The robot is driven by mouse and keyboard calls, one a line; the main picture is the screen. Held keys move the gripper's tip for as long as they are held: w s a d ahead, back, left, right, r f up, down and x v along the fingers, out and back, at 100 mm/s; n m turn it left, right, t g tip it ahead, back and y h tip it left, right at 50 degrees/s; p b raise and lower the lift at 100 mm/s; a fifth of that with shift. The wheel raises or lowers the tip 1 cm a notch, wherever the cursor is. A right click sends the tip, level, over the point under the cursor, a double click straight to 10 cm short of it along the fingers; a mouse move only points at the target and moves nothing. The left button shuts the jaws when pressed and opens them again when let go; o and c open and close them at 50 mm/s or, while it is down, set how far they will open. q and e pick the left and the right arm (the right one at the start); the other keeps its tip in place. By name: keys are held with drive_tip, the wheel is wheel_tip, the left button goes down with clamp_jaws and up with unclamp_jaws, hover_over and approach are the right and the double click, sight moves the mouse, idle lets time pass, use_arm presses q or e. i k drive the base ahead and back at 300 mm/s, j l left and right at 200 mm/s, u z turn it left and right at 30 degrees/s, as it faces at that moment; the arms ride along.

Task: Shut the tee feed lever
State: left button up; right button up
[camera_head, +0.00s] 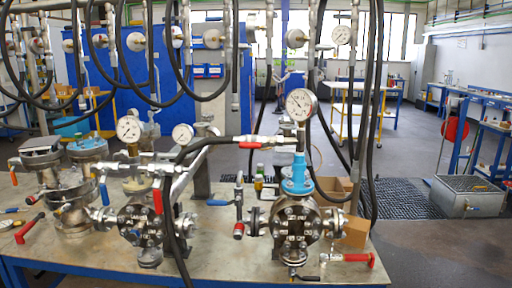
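Neither of my grippers shows in the head view. A flanged vessel (297,222) with a blue neck (298,172) stands on the bench at centre right. A silver tee line (272,140) joins this neck under a round gauge (300,104), and a black hose comes to it from the left. A red lever (250,145) sits on that line and looks roughly in line with it. No label shows that this is the tee feed lever. Another red lever (157,201) hangs down at the left vessel (140,224). A blue lever (218,203) lies between the vessels.
The metal bench (225,270) has bare room along its front. Black hoses (372,110) hang in front of the vessels. A red-handled valve (357,258) lies at the bench's right front. Cardboard boxes (355,232) stand behind it. More vessels (72,200) crowd the left.

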sight(253, 145)
drive_tip(key=j+z, duration=0.2)
drive_tip(key=z, duration=0.3)
drive_tip(key=j+z, duration=0.2)
drive_tip(key=z, duration=0.3)
drive_tip(key=j+z, duration=0.15)
drive_tip(key=j, duration=0.25)
drive_tip(key=k+j+z, duration=0.1)
drive_tip(key=j, duration=0.3)
drive_tip(key=j+z, duration=0.15)
drive_tip(key=j, duration=0.3)
drive_tip(key=k+j+z, duration=0.15)
drive_tip(key=j, duration=0.2)
drive_tip(key=k+j+z, duration=0.1)
drive_tip(key=j, duration=0.3)
